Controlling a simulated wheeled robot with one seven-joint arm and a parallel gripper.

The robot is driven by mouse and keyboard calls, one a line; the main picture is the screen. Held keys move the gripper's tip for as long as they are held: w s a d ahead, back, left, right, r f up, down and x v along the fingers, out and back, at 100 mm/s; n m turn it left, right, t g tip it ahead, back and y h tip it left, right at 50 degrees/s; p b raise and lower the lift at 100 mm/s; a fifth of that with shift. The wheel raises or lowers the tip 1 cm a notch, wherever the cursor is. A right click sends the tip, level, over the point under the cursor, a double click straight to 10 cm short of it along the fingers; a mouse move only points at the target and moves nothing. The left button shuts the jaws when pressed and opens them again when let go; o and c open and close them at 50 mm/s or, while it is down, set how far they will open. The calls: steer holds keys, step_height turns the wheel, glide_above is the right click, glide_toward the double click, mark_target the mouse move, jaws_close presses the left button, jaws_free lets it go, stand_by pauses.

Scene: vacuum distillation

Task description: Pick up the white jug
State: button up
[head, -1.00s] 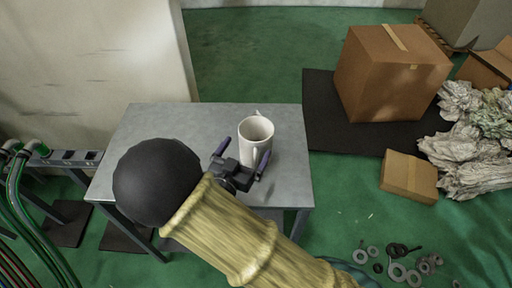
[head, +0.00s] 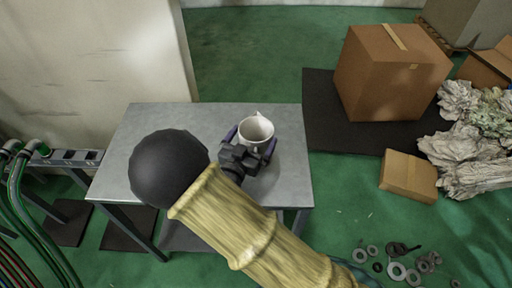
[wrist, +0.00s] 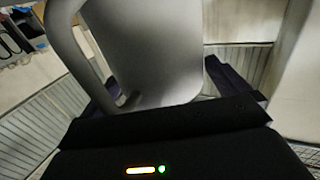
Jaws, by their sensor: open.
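The white jug (head: 256,129) stands upright on the grey metal table (head: 150,124), toward its right side. Its spout points to the back, and its lower front is hidden behind my gripper. My gripper (head: 252,141) is open, with one finger on each side of the jug. In the wrist view the jug (wrist: 150,55) fills the upper middle, between the two dark fingers of my gripper (wrist: 163,85), with its handle at the left. I cannot tell whether the fingers touch it.
A large cardboard box (head: 391,75) stands on a black mat (head: 325,115) at the right. A smaller box (head: 408,175), crumpled paper (head: 470,150) and several metal rings (head: 398,271) lie on the green floor. A pale wall (head: 95,65) rises behind the table's left side.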

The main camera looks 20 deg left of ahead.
steer(key=c, duration=1.1)
steer(key=shift+r, duration=0.15)
step_height(320, 180, up, 10)
steer(key=shift+f+p, duration=0.1)
steer(key=shift+p, duration=0.3)
